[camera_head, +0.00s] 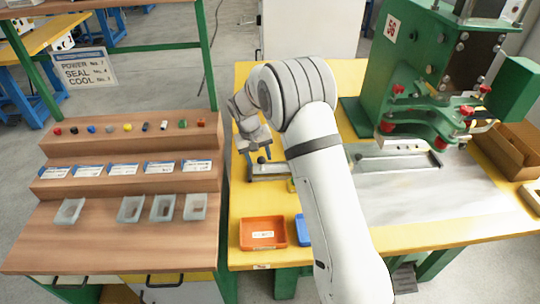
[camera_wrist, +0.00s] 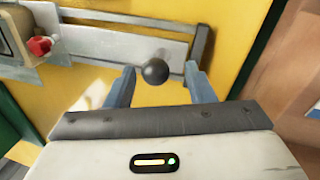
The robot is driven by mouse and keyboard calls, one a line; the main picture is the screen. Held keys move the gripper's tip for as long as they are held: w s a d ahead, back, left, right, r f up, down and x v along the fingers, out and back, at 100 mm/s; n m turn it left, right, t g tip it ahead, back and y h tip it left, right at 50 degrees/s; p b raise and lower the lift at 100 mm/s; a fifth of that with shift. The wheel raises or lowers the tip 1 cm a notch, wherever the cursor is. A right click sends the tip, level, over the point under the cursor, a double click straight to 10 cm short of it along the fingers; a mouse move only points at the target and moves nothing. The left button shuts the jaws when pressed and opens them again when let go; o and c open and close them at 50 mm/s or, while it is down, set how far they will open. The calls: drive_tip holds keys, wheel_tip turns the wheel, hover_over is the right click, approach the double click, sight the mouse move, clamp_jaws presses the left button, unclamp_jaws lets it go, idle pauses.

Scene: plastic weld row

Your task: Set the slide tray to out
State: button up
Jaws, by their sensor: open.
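The slide tray (camera_wrist: 110,50) is a grey metal strip in a rail on the yellow table, seen in the wrist view. A dark ball knob (camera_wrist: 155,71) stands at its end. My gripper (camera_wrist: 156,73) is open, with one blue-grey finger on each side of the knob; I cannot tell whether either finger touches it. In the head view my gripper (camera_head: 254,154) is above the left part of the table, over the small dark knob (camera_head: 262,160) and the left end of the rail (camera_head: 270,168). My arm hides the middle of the tray.
A green press (camera_head: 425,70) with red knobs stands at the right. An orange bin (camera_head: 263,233) and a partly hidden blue bin (camera_head: 302,229) sit at the table's front. A stepped wooden rack (camera_head: 120,235) stands left, across a narrow gap.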

wheel_tip(320, 180, up, 8)
drive_tip(key=a, duration=0.1)
drive_tip(key=shift+s+a+f, duration=0.15)
drive_tip(key=shift+s+a, duration=0.05)
drive_tip(key=shift+a, duration=0.05)
idle(0.4)
drive_tip(key=s+d+r+m+y+p, duration=0.1)
drive_tip(key=s+d+r, duration=1.05)
drive_tip(key=s, duration=0.25)
drive_tip(key=s+d+m+t, duration=0.1)
drive_tip(key=s+d, duration=0.2)
drive_tip(key=s, duration=0.7)
drive_tip(key=s+d+r+t+y+p, duration=0.1)
drive_tip(key=s+d, duration=0.2)
drive_tip(key=s, duration=0.6)
drive_tip(key=shift+s+r+m, duration=0.2)
drive_tip(key=shift+s+m, duration=0.2)
